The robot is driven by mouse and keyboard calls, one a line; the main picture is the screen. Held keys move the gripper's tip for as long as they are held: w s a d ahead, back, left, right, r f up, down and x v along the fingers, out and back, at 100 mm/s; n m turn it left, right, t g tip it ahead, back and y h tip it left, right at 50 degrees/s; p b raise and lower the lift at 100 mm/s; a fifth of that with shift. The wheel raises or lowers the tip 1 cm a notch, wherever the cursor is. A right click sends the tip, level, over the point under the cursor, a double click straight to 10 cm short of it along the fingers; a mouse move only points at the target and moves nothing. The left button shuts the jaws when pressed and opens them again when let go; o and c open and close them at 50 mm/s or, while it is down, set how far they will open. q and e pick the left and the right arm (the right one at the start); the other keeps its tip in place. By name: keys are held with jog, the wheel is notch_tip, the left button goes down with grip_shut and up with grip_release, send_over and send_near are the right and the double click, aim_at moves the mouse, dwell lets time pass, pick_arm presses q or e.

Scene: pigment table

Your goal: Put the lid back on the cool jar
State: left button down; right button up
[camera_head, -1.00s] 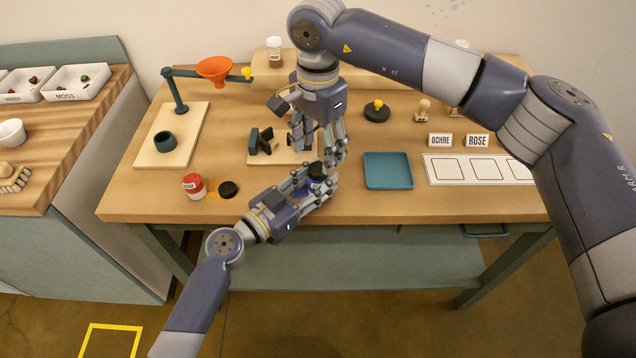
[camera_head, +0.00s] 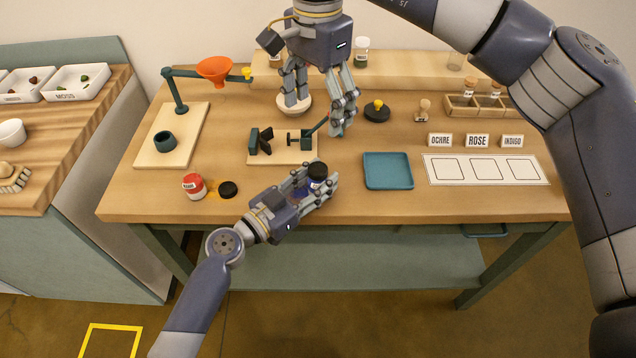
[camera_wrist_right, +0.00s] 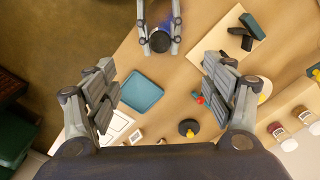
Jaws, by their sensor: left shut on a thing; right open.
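A small blue jar (camera_head: 313,184) with a black lid (camera_head: 317,170) on top is held near the table's front edge. My left gripper (camera_head: 320,181) is shut around this jar. In the right wrist view, the black lid (camera_wrist_right: 160,41) shows as a dark disc between the left gripper's fingers, with blue beside it. Whether the lid is fully seated I cannot tell. My right gripper (camera_head: 318,113) is open and empty, above and behind the jar, over the back of the clamp board. A red and white jar (camera_head: 194,187) stands at the left, with a loose black lid (camera_head: 228,189) beside it.
A board with a dark green clamp (camera_head: 307,140) lies behind the jar. A teal tray (camera_head: 388,171) and a white card with squares (camera_head: 485,169) are to the right. An orange funnel (camera_head: 214,70) on a stand is at the back left. The front right tabletop is clear.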

pick_arm(q)
jog(key=shift+s+f, duration=0.1)
jog(key=shift+f, duration=0.15)
pick_arm(e)
notch_tip(320, 180, up, 2)
jog(key=shift+r, duration=0.1)
pick_arm(q)
jog(key=c, duration=1.2)
grip_release()
jog(key=shift+o, duration=1.2)
jog(key=shift+r, duration=0.1)
pick_arm(e)
jog(key=shift+w, duration=0.1)
pick_arm(q)
jog(key=shift+a, duration=0.1)
jog(key=v, duration=1.1)
jog(key=shift+s+a, duration=0.25)
jog(key=shift+a, duration=0.05)
